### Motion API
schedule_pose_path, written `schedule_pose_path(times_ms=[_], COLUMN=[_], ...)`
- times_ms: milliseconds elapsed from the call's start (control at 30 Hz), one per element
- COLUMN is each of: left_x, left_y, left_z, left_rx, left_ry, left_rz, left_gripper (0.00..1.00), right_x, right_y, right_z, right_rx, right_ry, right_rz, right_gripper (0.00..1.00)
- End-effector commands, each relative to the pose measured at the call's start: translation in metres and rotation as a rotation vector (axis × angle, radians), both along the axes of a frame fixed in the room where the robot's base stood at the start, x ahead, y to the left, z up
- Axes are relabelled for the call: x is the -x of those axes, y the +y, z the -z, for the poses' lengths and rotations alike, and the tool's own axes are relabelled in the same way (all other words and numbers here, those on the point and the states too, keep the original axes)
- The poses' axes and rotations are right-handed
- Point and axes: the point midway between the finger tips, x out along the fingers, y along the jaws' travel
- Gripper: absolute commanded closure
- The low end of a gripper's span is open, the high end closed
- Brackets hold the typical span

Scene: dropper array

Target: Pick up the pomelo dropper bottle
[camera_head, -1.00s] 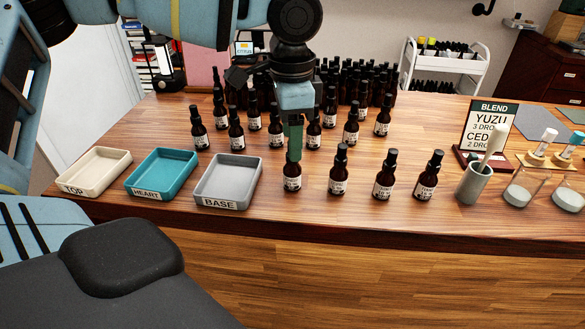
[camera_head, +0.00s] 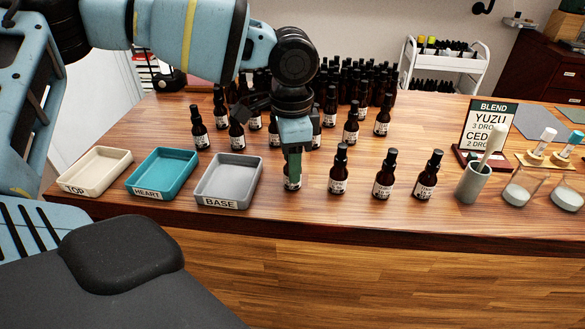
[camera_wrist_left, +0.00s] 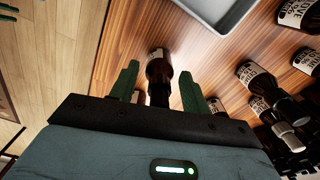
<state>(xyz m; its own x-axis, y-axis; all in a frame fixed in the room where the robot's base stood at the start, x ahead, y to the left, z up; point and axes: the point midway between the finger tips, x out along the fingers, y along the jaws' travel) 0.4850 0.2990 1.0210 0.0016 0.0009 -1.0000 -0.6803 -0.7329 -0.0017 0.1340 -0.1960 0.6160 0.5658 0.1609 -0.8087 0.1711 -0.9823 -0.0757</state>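Small brown dropper bottles with black tops and white labels stand on the wooden counter. The labels are too small to read, so I cannot tell which is pomelo. My left gripper (camera_head: 293,178) points down over the leftmost front-row bottle (camera_head: 291,184), hiding its top in the head view. In the left wrist view, that bottle (camera_wrist_left: 158,71) stands between the two green fingers (camera_wrist_left: 160,90), with gaps on both sides. The gripper is open. My right gripper is not in view.
Three front-row bottles (camera_head: 383,178) stand to the right. More bottles (camera_head: 237,130) stand behind the gripper. Left are the cream TOP tray (camera_head: 98,184), teal HEART tray (camera_head: 160,184) and grey BASE tray (camera_head: 226,194). A BLEND sign (camera_head: 489,128), grey cup (camera_head: 473,186) and beakers (camera_head: 518,192) stand right.

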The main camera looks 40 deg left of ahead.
Motion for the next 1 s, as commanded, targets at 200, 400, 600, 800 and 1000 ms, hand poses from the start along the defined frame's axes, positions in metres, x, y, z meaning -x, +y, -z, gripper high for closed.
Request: schedule_pose_path(times_ms=[200,400,600,800,1000], left_x=[0.000,0.000,-0.001,-0.001,-0.001], left_y=[0.000,0.000,0.000,0.000,0.000], left_z=[0.000,-0.001,-0.008,-0.041,-0.077], left_rx=[0.000,0.001,0.000,0.000,0.001], left_ry=[0.000,-0.001,-0.003,-0.006,-0.004], left_rz=[0.000,0.000,0.000,-0.001,0.000], left_gripper=[0.82,0.93,0.93,0.93,0.93], right_x=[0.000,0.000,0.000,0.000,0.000], right_y=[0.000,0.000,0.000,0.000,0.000], right_z=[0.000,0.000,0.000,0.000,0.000], right_rx=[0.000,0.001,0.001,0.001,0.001], right_ry=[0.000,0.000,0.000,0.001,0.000], right_rz=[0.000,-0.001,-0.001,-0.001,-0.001], right_gripper=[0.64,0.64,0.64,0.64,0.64])
